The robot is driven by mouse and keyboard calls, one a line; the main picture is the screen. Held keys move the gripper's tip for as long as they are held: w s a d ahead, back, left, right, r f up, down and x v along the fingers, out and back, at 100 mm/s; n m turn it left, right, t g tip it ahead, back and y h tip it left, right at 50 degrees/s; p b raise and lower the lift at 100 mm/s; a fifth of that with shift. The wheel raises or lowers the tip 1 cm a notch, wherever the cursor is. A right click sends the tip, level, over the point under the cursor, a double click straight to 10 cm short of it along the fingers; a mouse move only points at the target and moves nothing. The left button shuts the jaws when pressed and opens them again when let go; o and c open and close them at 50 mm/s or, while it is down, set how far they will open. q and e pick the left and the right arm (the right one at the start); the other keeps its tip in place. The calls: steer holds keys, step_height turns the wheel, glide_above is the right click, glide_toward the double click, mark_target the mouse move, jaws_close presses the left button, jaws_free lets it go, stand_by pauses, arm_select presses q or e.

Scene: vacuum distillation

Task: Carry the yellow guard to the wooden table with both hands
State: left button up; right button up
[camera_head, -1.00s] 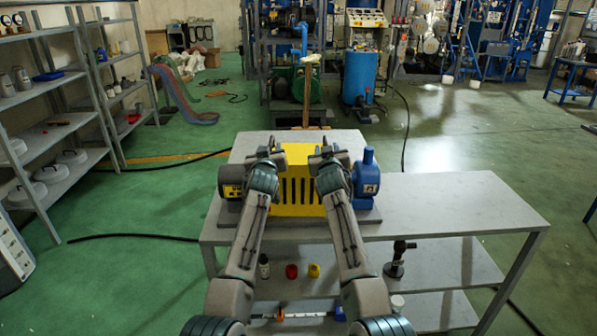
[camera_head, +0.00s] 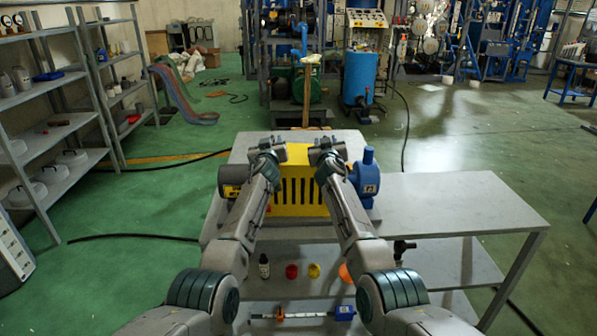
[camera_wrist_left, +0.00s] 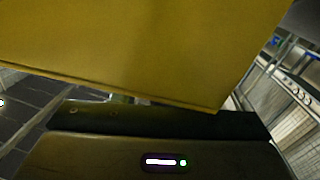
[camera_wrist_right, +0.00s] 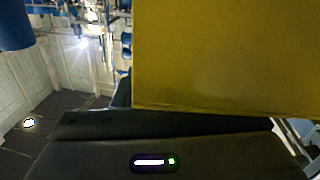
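The yellow guard (camera_head: 296,158), a box with dark upright slots in its front, stands upright on the grey bench (camera_head: 455,205) between a dark motor and a blue machine. My left gripper (camera_head: 267,144) is at the guard's upper left edge and my right gripper (camera_head: 326,145) at its upper right edge. The guard fills much of the left wrist view (camera_wrist_left: 130,50) and the right wrist view (camera_wrist_right: 225,55), very close to each gripper. The fingers are not clear, so their opening and grip cannot be told. I cannot make out a wooden table.
The dark motor (camera_head: 232,178) and the blue machine (camera_head: 368,180) flank the guard closely. The bench's right part is bare. Small bottles and caps sit on the shelf below. Shelving (camera_head: 70,120) stands at the left; green floor lies open around.

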arm_select(q)
steer(key=shift+c, duration=0.2)
arm_select(e)
steer(key=shift+c, duration=0.2)
arm_select(q)
jaws_close()
arm_select(e)
jaws_close()
arm_select(q)
steer(key=shift+a, duration=0.1)
stand_by(0.4)
steer(key=shift+w+r, duration=0.1)
steer(key=shift+r, duration=0.05)
arm_select(e)
steer(key=shift+r, duration=0.15)
